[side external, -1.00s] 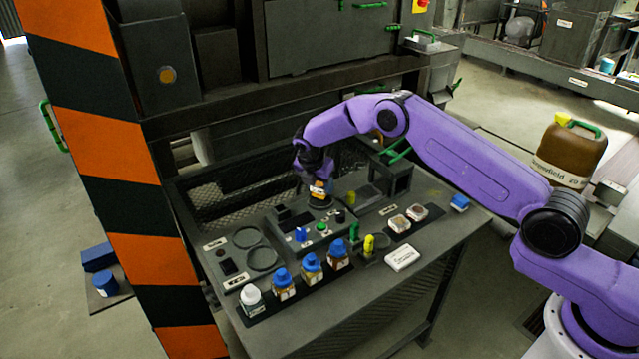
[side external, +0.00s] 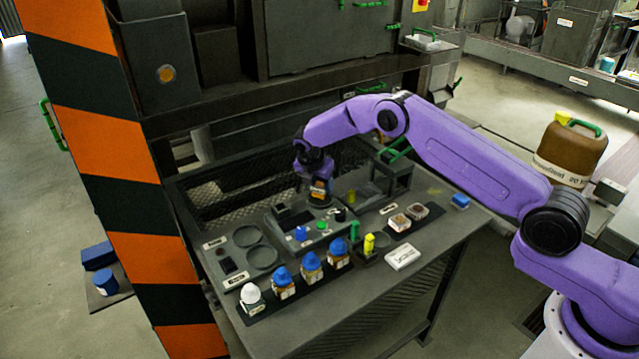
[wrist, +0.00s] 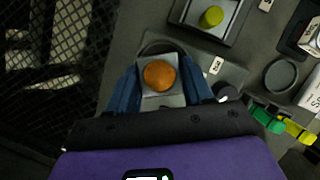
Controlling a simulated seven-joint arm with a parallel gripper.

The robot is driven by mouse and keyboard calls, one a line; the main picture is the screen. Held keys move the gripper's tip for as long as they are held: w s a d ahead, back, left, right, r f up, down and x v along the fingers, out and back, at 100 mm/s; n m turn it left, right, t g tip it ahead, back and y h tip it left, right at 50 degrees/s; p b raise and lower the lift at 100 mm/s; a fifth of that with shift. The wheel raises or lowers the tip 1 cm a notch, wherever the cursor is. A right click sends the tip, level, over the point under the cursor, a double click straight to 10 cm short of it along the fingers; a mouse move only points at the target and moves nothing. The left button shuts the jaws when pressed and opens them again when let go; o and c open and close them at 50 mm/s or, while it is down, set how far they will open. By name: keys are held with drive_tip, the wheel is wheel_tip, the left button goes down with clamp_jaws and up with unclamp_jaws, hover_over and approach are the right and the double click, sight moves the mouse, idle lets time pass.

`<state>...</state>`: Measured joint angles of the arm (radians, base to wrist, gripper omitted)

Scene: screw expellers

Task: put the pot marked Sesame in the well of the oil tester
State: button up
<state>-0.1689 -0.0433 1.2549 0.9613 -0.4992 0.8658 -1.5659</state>
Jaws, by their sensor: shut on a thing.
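My gripper (side external: 318,182) is shut on a small pot with orange-brown contents (wrist: 159,75), seen from above between the two blue fingers in the wrist view. The held pot (side external: 319,190) also shows in the side view, upright with a pale label too small to read. It is over the grey oil tester (side external: 285,223), at its round dark well (wrist: 160,46), whose rim shows just beyond the pot in the wrist view. I cannot tell whether the pot's base touches the well floor.
A rack at the front holds a white-topped pot (side external: 251,297) and several blue-topped pots (side external: 311,264). Two empty round recesses (side external: 261,256) are at left.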

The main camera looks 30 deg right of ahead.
drive_tip(key=shift+f, duration=0.8)
idle(1.4)
drive_tip(key=o, duration=1.7)
drive_tip(key=shift+r, duration=4.45)
drive_tip(key=shift+a+r, duration=0.1)
